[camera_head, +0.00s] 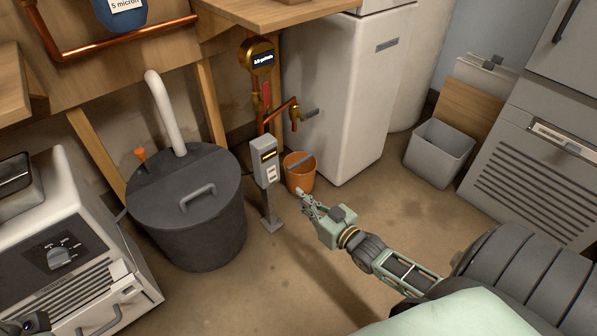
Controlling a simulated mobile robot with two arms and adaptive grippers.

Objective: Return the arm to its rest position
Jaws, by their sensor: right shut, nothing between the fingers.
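My right arm comes in from the lower right and reaches out over the floor. Its pale green gripper (304,197) is shut and empty, pointing up and left. In the picture its fingertips lie just below the orange bucket (300,178) and right of the grey post-mounted box (265,162); I cannot tell whether they touch the bucket. My left gripper does not show clearly; only a small dark part is at the lower left corner.
A dark lidded sump bin (215,230) stands left of the gripper. A white cabinet (340,90) is behind it, with a copper pipe and tap (294,112) beside. A grey open bin (439,152) stands at right. The floor between is clear.

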